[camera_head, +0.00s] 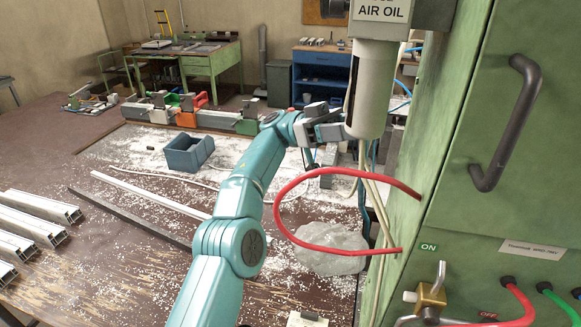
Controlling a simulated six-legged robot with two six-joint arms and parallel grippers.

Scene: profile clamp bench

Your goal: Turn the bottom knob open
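A white cylinder (371,90) hangs under a grey block labelled AIR OIL (388,14) at the top right. My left gripper (336,129) is at the left side of the cylinder's lower end. Its fingertips are partly hidden there, so I cannot tell whether they are open, shut or touching it. No separate knob shows clearly at the cylinder's bottom. A brass valve (431,296) with a metal handle stands at the lower right, by ON and OFF marks on the green cabinet (460,130). My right gripper is not in view.
A red hose (290,190) loops beside my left arm, and pale tubes hang below the cylinder. A clear plastic bag (330,247), a blue-grey bin (188,153) and metal profiles (30,222) lie on the bench (105,262). A dark handle (505,125) juts from the cabinet.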

